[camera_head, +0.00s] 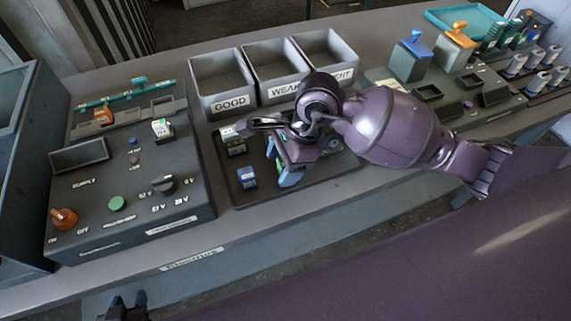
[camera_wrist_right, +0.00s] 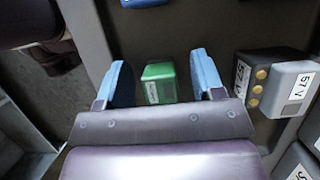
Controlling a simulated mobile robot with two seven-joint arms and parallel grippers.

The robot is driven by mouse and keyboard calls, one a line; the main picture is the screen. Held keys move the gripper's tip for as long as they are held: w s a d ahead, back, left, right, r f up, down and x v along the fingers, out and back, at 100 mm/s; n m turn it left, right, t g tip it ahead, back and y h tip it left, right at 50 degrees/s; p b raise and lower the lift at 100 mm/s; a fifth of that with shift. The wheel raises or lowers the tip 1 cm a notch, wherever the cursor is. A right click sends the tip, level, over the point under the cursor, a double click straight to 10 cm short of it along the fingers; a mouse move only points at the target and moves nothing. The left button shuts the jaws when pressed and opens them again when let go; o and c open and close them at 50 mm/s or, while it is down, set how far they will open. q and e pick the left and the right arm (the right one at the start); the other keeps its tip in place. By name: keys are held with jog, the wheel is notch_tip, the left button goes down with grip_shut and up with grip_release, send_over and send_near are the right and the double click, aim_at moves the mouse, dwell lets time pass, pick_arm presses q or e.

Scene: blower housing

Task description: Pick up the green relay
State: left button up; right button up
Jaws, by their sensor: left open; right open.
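The green relay (camera_wrist_right: 160,83) is a small green block with a pale label. In the right wrist view it sits between the two blue fingertips of my right gripper (camera_wrist_right: 164,80), with a gap on either side. The gripper is open and not closed on it. In the head view my right gripper (camera_head: 288,172) is over the dark tray (camera_head: 229,189) and the green relay is hidden behind the gripper and arm. My left gripper (camera_head: 128,304) is partly visible at the bottom edge, with its dark fingers apart and empty, away from the tray.
A grey block marked 57 V (camera_wrist_right: 282,84) stands close right of the fingers in the wrist view. A blue-topped block (camera_head: 246,177) lies on the tray. Bins labelled GOOD (camera_head: 230,103) and WEAK (camera_head: 285,90) stand behind; a control panel (camera_head: 95,205) is at left.

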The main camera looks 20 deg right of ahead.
jog(key=c, duration=0.8)
jog(key=shift+r, duration=0.1)
jog(key=shift+c, duration=0.2)
